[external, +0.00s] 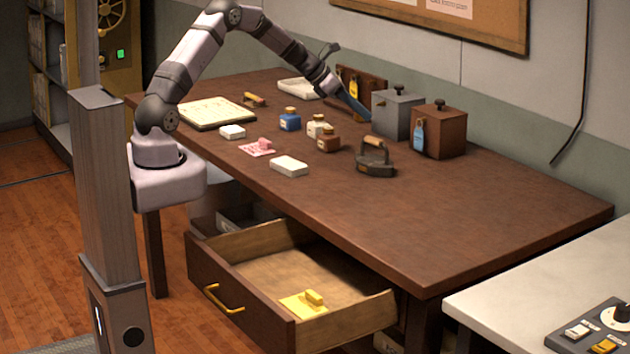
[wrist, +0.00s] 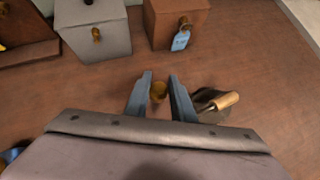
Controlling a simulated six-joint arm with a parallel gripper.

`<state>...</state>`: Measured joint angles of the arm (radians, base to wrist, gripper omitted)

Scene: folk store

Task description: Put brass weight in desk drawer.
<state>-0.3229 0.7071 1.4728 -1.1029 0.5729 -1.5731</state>
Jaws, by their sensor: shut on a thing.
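The brass weight (wrist: 159,91) is a small round gold-coloured piece between the two blue-grey fingers of my gripper (wrist: 160,95) in the wrist view. My gripper is shut on it. In the external view my gripper (external: 355,107) is over the back of the desk, just left of the grey box, and the weight cannot be made out there. The desk drawer (external: 240,312) is pulled open under the desk's front edge. It has a brass handle, and a yellow pad (external: 303,303) with a yellow block lies inside. The rest of its floor is bare.
A grey box (external: 397,115) and a brown box (external: 438,130) with a blue tag stand at the back. An old iron (external: 375,158) is in front of them. Ink bottles (external: 290,119), white blocks (external: 289,166) and a ledger (external: 215,113) occupy the left. The desk's right side is clear.

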